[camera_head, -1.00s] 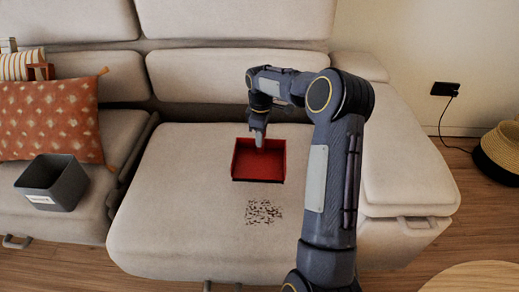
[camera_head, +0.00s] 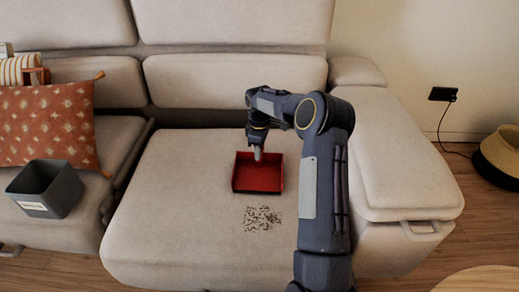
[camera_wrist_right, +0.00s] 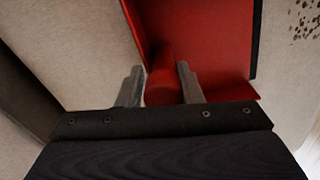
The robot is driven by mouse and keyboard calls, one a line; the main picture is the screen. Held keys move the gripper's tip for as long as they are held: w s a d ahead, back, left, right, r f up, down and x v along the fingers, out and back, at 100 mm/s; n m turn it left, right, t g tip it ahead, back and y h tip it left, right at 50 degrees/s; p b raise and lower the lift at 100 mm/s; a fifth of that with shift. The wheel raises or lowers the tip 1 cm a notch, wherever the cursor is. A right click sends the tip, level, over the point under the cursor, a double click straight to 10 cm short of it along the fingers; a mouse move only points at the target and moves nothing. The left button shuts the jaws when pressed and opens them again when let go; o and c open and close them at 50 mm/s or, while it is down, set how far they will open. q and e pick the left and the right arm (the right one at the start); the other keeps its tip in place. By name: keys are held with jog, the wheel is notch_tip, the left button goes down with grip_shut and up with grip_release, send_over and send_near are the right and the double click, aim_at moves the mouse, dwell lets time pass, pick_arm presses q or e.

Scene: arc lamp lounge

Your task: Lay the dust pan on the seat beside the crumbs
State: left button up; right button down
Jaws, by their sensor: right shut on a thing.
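The red dust pan (camera_head: 258,178) is over the right-hand seat cushion, just behind the crumbs (camera_head: 261,218), with its dark front edge facing them. I cannot tell whether it rests on the cushion or hangs slightly above it. My right gripper (camera_head: 257,156) is at the back of the pan. In the right wrist view, its two fingers are shut on the red handle (camera_wrist_right: 163,86) of the pan (camera_wrist_right: 205,40). Some crumbs (camera_wrist_right: 305,20) show at the top right there. My left gripper is not in view.
The light sofa seat (camera_head: 180,200) has bare room left of the pan and crumbs. A dark grey bin (camera_head: 60,195) stands on the left cushion near an orange patterned pillow (camera_head: 45,125). The sofa armrest (camera_head: 400,160) is on the right, and a basket (camera_head: 500,155) stands beyond it.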

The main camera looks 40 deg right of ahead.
jog(key=c, duration=1)
grip_release()
